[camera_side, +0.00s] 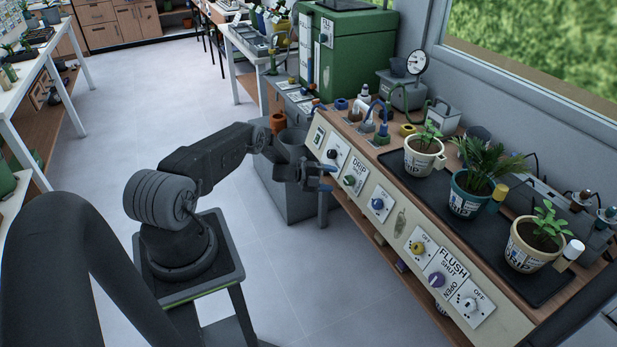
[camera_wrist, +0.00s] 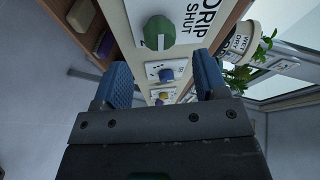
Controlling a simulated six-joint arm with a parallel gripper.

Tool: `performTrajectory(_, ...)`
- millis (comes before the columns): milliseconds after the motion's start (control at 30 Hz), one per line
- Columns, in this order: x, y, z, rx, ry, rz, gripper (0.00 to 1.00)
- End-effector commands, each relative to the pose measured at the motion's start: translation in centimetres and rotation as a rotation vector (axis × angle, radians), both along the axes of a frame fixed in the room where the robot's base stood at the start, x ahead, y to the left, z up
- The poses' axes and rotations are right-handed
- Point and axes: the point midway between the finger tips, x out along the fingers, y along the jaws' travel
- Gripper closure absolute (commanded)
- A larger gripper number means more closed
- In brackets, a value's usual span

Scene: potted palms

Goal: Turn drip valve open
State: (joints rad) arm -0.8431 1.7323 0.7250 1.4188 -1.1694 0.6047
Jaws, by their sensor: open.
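The drip valve has a green knob (camera_side: 350,181) on the sloped cream panel of the bench, beside a white label with DRIP and SHUT. In the wrist view the green knob (camera_wrist: 159,31) is large at the top, with the DRIP SHUT label to its right. A pale mark shows on its lower part; I cannot tell the knob's exact setting. My gripper (camera_side: 327,179) has blue finger pads and is just left of the knob in the side view. In the wrist view my gripper (camera_wrist: 163,80) is open and empty, its fingers below the knob and apart from it.
The panel also bears a blue knob (camera_side: 377,204), a yellow knob (camera_side: 417,247), a purple flush knob (camera_side: 437,280) and a white knob (camera_side: 470,305). Potted plants stand on a black mat (camera_side: 402,186) above. The floor (camera_side: 300,270) in front is clear.

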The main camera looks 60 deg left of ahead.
Motion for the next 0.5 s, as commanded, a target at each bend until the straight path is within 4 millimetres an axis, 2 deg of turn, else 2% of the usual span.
performTrajectory(200, -4.5, 1.8, 1.1, 0.0, 0.0, 0.003, 0.34)
performTrajectory(333, -6.4, 2.4, 1.5, 0.0, -0.001, 0.002, 0.34)
performTrajectory(500, -7.7, 2.8, 1.8, 0.001, 0.0, 0.0, 0.34)
